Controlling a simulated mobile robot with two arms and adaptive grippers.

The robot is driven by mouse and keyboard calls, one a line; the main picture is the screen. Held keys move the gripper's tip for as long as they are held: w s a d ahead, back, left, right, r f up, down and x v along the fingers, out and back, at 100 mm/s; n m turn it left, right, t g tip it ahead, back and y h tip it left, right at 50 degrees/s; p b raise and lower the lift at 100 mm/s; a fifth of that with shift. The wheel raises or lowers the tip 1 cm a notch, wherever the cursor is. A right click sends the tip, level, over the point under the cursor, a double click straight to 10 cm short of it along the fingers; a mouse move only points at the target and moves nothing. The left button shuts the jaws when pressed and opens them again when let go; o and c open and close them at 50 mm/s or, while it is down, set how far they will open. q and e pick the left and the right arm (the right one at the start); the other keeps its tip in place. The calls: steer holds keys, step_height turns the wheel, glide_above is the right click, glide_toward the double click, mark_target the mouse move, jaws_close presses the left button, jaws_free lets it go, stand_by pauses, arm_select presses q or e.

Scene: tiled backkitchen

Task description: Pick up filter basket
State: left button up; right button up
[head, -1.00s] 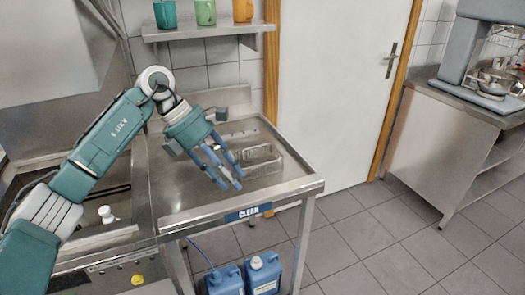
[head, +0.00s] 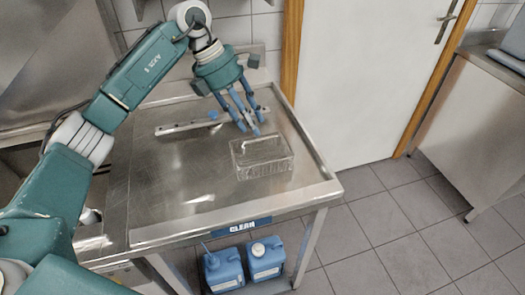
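The filter basket (head: 281,166), a rectangular, see-through metal basket, sits on the right part of the steel table marked CLEAN. My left gripper (head: 251,130) reaches down from above and behind it. Its blue fingers are spread, with the tips close to the basket's far rim. I cannot tell whether they touch it. Some of the far rim is hidden behind the fingertips. My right gripper is not in view.
A long metal bar (head: 180,128) lies on the steel table (head: 160,185) left of the gripper. Two blue canisters (head: 265,257) stand below the table. The table's front left is clear. A steel counter (head: 475,125) stands at right, past a white door (head: 355,80).

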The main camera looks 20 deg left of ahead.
mark_target(262, 136)
arm_select(q)
steer(key=p+x, duration=0.2)
steer(key=x, duration=0.4)
steer(key=shift+w+d, duration=0.15)
steer(key=shift+d, duration=0.05)
steer(key=shift+d+f, duration=0.1)
steer(key=shift+f, duration=0.15)
steer(key=shift+w+f, duration=0.1)
steer(key=shift+f, duration=0.05)
steer(key=c, duration=0.9)
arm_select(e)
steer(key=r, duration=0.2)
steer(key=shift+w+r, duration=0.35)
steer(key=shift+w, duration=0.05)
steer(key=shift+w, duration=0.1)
